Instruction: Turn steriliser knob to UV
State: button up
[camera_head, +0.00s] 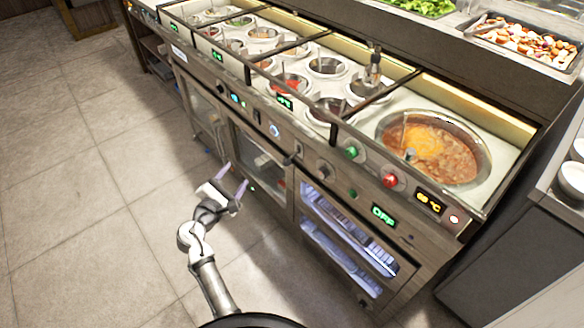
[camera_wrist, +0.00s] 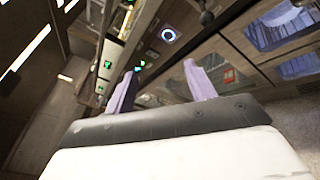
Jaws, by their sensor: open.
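The steriliser appears to be the lit cabinet with racks (camera_head: 348,238) at the lower right of the counter front in the head view. A green OFF display (camera_head: 383,215) sits above it. A dark knob (camera_head: 325,170) is on the panel above the cabinet's left side, and a black knob (camera_head: 292,157) is further left; I cannot tell which sets UV, as no labels are readable. My gripper (camera_head: 234,178) is open and empty, low in front of the glass doors, left of the lit cabinet. In the wrist view its two purple fingers (camera_wrist: 160,78) are apart with nothing between them.
The panel also carries a green button (camera_head: 351,152) and a red button (camera_head: 390,180). Sauce wells and a large soup pot (camera_head: 433,148) fill the counter top. A blue-ringed dial (camera_wrist: 168,35) shows in the wrist view. The tiled floor (camera_head: 80,180) at left is clear.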

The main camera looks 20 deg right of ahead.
aim_at(320, 175)
jog(key=s+d+f+n+g+h+p, duration=0.2)
jog(key=s+d+f+g+h, duration=0.35)
jog(key=s+d, duration=0.5)
jog(key=shift+y, duration=0.25)
jog(key=p+x, duration=0.1)
jog(key=x, duration=1.4)
jog(key=shift+w+d+p, duration=0.1)
jog(key=shift+w+p, duration=0.2)
jog(key=shift+p, duration=0.1)
jog(key=c, duration=1)
